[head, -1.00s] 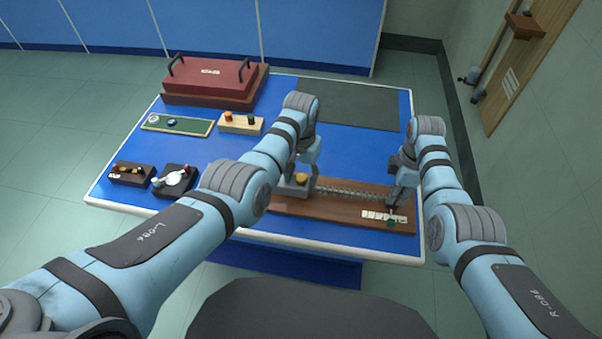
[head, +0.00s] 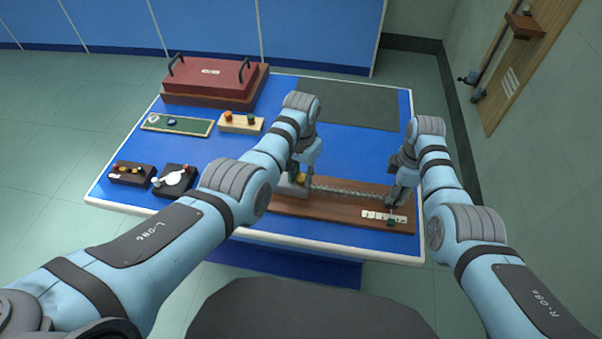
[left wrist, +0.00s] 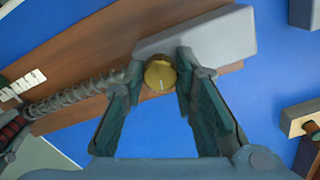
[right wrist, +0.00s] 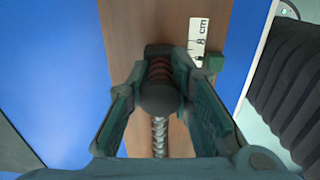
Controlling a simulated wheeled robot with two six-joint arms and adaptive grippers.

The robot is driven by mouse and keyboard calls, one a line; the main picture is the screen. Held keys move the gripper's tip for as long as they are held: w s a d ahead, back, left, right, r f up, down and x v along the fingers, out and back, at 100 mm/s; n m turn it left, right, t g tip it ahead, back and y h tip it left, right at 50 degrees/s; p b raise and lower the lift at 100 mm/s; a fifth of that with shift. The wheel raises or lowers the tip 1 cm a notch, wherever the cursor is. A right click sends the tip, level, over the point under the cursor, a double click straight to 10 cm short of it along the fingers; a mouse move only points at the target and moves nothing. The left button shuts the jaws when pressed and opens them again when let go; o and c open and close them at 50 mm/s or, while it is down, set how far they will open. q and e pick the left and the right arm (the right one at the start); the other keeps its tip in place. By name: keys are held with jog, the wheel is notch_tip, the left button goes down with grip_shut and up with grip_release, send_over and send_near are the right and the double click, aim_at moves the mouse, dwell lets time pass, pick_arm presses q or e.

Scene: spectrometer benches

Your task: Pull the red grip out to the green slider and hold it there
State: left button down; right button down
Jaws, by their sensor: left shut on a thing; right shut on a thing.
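The red grip (right wrist: 159,70), ribbed with dark ends, is on the end of a stretched coil spring (right wrist: 160,135). My right gripper (right wrist: 160,78) is shut on it; it also shows in the head view (head: 395,202). The green slider (right wrist: 213,63) sits beside the white scale (right wrist: 197,40), to the right of the grip and about level with it along the scale. It also shows in the head view (head: 391,223). My left gripper (left wrist: 160,68) is shut on a yellow knob (left wrist: 160,76) at the grey block (left wrist: 200,38), at the spring's other end.
The brown board (head: 340,213) lies along the front of the blue table. A red case (head: 210,78) with black handles, a green tray (head: 185,125) and small wooden blocks stand left and behind. A dark mat (head: 350,103) at the back right is clear.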

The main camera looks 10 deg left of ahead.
aim_at(300, 176)
pick_arm(q)
jog(key=m, duration=0.6)
jog(key=shift+w+a+r+m, duration=0.1)
jog(key=shift+w+m, duration=0.05)
jog(key=shift+m, duration=0.25)
dwell(0.3)
jog(key=c, duration=1.3)
grip_release()
notch_tip(300, 176, up, 12)
jog(key=shift+a, duration=0.15)
